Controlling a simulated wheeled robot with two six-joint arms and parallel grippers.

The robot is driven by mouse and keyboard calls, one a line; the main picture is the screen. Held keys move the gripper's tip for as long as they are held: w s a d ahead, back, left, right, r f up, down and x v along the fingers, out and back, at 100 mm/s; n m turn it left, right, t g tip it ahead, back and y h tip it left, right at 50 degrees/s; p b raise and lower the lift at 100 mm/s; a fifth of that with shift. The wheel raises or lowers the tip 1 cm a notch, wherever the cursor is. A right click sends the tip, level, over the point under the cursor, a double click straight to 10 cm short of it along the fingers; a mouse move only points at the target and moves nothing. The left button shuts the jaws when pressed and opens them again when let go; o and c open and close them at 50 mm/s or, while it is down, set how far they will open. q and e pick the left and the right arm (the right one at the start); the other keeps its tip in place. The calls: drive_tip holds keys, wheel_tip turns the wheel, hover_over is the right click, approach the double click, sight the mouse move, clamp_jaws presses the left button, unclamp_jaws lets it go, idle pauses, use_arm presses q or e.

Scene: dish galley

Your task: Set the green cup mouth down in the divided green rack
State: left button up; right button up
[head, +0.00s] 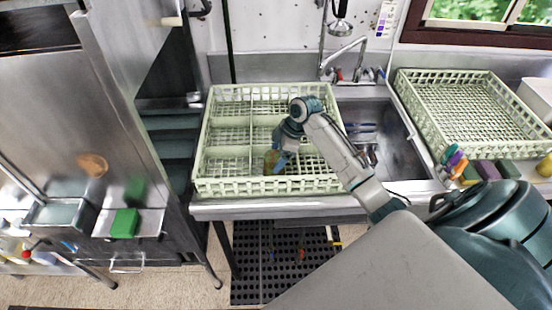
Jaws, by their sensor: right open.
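The divided green rack (200,187) is a pale green crate with several compartments, standing on the steel counter left of the sink. My right gripper (279,164) reaches down into its front middle part, fingers low and open. A small olive-coloured thing (269,158), which looks like the green cup, stands in the rack right by the fingers. The gripper partly hides it, and I cannot tell whether its mouth faces down or whether the fingers touch it. My left gripper is not in view.
A second pale green rack (487,118), undivided, stands right of the sink (402,140). A faucet (345,52) rises behind the sink. Sponges (484,170) and coloured items line the right counter edge. A green block (124,223) lies on a tray at left.

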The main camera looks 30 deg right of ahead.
drive_tip(key=b+v, duration=0.3)
drive_tip(key=v, duration=0.7)
drive_tip(key=shift+r+b, duration=0.2)
drive_tip(key=shift+b, duration=0.1)
drive_tip(key=shift+s+d+f, duration=0.1)
drive_tip(key=shift+s, duration=0.05)
